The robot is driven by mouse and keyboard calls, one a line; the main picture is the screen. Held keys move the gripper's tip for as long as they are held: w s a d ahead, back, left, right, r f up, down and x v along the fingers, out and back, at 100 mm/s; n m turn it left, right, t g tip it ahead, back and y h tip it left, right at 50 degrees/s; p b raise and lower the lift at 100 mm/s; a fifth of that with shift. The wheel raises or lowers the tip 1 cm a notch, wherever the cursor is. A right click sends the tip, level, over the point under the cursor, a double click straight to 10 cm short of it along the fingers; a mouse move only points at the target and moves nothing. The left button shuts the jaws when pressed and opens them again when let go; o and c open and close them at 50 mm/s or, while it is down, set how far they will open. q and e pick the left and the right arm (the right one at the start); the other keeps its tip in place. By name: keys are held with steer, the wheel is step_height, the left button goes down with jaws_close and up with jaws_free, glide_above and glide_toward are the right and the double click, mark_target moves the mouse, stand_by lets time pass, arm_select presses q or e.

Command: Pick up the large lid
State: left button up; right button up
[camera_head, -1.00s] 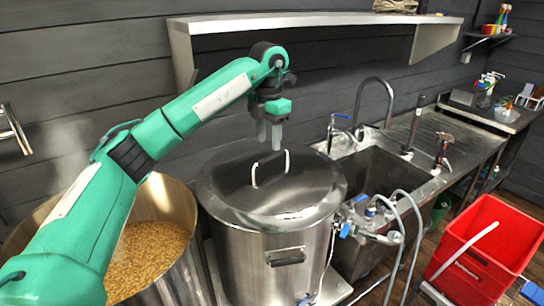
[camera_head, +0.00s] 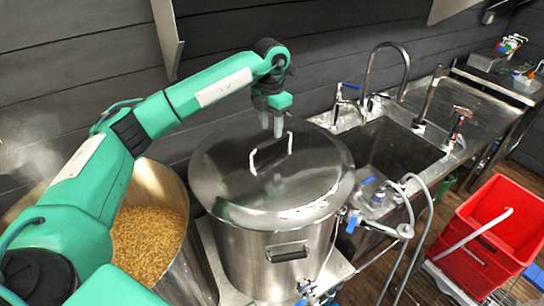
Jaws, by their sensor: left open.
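The large lid (camera_head: 305,178) is a round, shiny steel cover with an upright loop handle (camera_head: 269,153). It sits on a big steel pot (camera_head: 250,254) in the middle of the head view. My left gripper (camera_head: 271,127) points down above the far part of the lid, close to the handle. Its fingers look empty. I cannot tell from this view whether the fingertips touch the handle. My right gripper is not in view.
An open steel vessel of grain (camera_head: 148,240) stands left of the pot, partly behind my left arm. A sink (camera_head: 398,150) with taps is to the right, and hoses hang near the pot's right side. A red bucket (camera_head: 490,235) stands at the far right. The dark wall is behind.

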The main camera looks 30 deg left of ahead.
mark_target(272, 140)
arm_select(q)
steer(key=shift+s+d+f+p, duration=0.15)
steer(key=shift+f+p, duration=0.7)
steer(key=shift+p, duration=0.15)
step_height(272, 140, down, 3)
steer(key=shift+f+p, duration=0.1)
steer(key=shift+p, duration=0.7)
steer(key=shift+d+f, duration=0.1)
steer(key=shift+f, duration=0.05)
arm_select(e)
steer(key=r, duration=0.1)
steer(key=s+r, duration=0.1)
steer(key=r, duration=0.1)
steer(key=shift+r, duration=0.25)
arm_select(q)
steer(key=shift+f, duration=0.1)
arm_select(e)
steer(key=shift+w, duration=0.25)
arm_select(q)
steer(key=shift+f+b, duration=0.2)
steer(key=shift+b, duration=0.15)
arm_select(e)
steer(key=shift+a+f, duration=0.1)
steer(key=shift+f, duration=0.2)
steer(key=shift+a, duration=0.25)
arm_select(q)
jaws_close()
steer(key=shift+r, duration=0.1)
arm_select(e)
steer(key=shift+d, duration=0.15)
